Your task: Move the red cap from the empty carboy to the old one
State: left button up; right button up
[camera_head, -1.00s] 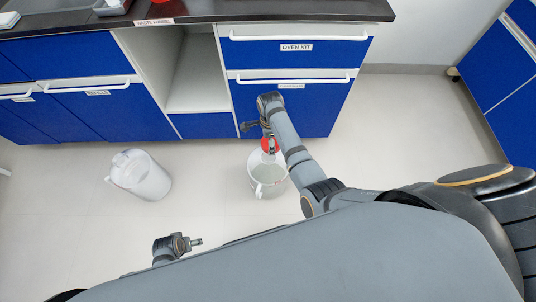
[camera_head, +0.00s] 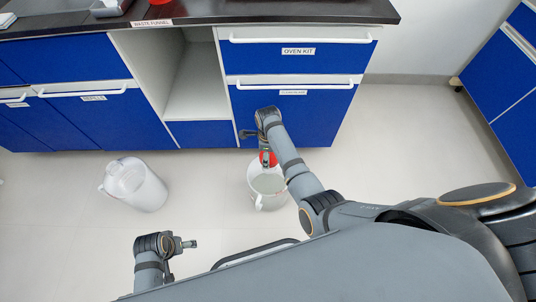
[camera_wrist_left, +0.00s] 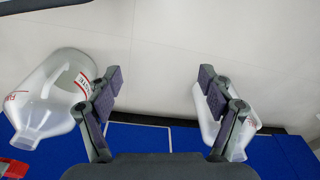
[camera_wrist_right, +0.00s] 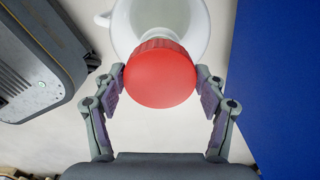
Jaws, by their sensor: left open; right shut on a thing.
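The red cap (camera_wrist_right: 160,75) is between the fingers of my right gripper (camera_wrist_right: 160,88), which is shut on it. In the head view the cap (camera_head: 267,159) is over the top edge of a pale carboy (camera_head: 268,190) on the floor. That carboy also shows behind the cap in the right wrist view (camera_wrist_right: 190,20); I cannot tell whether they touch. A second pale carboy (camera_head: 137,185) stands further left, with no red cap visible. My left gripper (camera_head: 188,244) is open and empty. Two carboys show in the left wrist view, one (camera_wrist_left: 40,95) with an open neck, one (camera_wrist_left: 240,140) partly behind a finger.
Blue cabinets (camera_head: 300,105) with white handles stand close behind the right carboy. An open shelf bay (camera_head: 195,90) is beside them. A dark counter (camera_head: 220,10) runs above, with a red object (camera_head: 160,2) on it. The floor (camera_head: 212,195) between the carboys is clear.

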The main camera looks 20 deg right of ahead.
jog(key=shift+f+b, duration=0.45)
jog(key=shift+f, duration=0.1)
jog(key=shift+f+b, duration=0.3)
jog(key=shift+b, duration=0.05)
jog(key=shift+f+b, duration=0.55)
jog(key=shift+b, duration=0.05)
jog(key=shift+f+b, duration=0.5)
jog(key=shift+b, duration=0.15)
pick_arm(q)
jog(key=shift+t+h, duration=0.4)
jog(key=shift+t, duration=0.2)
jog(key=r, duration=0.1)
jog(key=d+r, duration=0.1)
jog(key=r, duration=0.1)
jog(key=d+r, duration=0.1)
jog(key=r, duration=0.1)
jog(key=shift+d+r, duration=0.1)
jog(key=shift+d, duration=0.15)
jog(key=shift+r+p, duration=0.75)
jog(key=shift+p, duration=0.05)
jog(key=shift+f+b, duration=0.75)
pick_arm(e)
jog(key=shift+f, duration=1.2)
jog(key=o, duration=1)
